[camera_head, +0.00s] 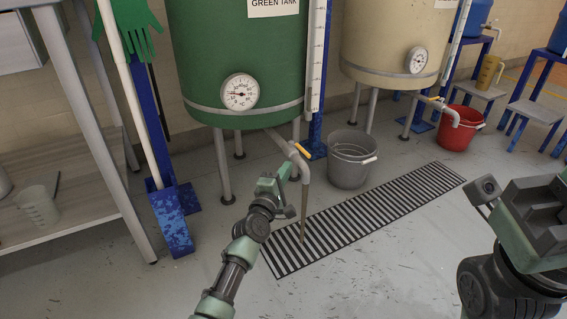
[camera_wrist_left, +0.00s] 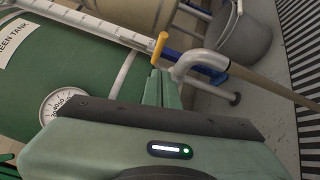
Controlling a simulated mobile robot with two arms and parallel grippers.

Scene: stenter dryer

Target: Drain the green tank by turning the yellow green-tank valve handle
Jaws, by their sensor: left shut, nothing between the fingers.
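The green tank (camera_head: 236,55) stands on legs, with a dial gauge on its front. A grey outlet pipe (camera_head: 287,146) bends down from its base. The yellow valve handle (camera_head: 302,149) sits on top of this pipe; in the left wrist view it (camera_wrist_left: 160,47) stands just beyond my fingertips. My left gripper (camera_head: 287,172) is shut and empty, close beside the pipe and handle. In the left wrist view its fingers (camera_wrist_left: 156,84) are together; I cannot tell whether they touch the handle. A thin brown stream (camera_head: 304,212) runs from the pipe mouth to the floor grate.
The striped floor grate (camera_head: 370,214) lies below the pipe. A grey bucket (camera_head: 349,160) stands right of the stream. A cream tank (camera_head: 395,40) and red bucket (camera_head: 461,128) are further right. A shelf (camera_head: 75,170) is at left. My right arm shows at right, its fingertips out of sight.

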